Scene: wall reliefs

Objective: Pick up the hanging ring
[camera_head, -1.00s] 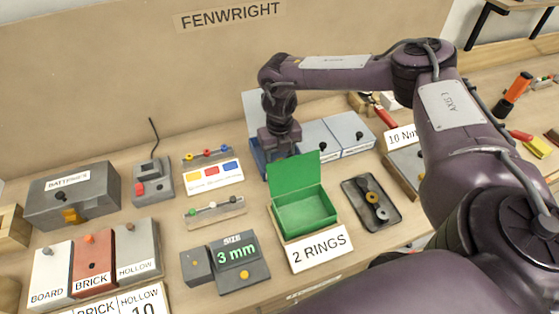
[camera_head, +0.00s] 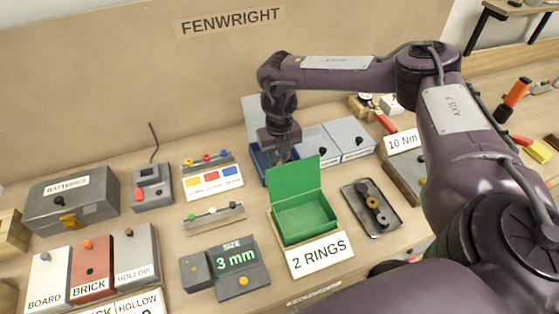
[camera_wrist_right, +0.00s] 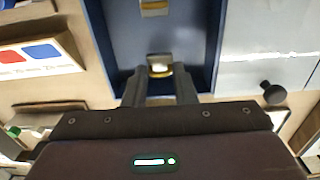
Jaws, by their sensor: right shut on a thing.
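My right gripper (camera_head: 281,156) is over a blue open box (camera_head: 259,163) behind the green box, pointing down. In the right wrist view its fingers (camera_wrist_right: 160,82) are shut on a small brass-coloured ring (camera_wrist_right: 159,70) with a bright middle. The ring is over the blue inside of the box (camera_wrist_right: 118,30); I cannot tell whether it touches anything there. Another brass-coloured piece (camera_wrist_right: 154,9) shows farther up in the box. In the head view the ring is too small to make out. My left gripper is not in view.
The green box (camera_head: 304,221), lid up, stands in front with a "2 RINGS" card (camera_head: 319,254). A dark tray (camera_head: 371,208) with several round parts lies to its right. Grey lidded boxes (camera_head: 338,141) stand right of the blue box.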

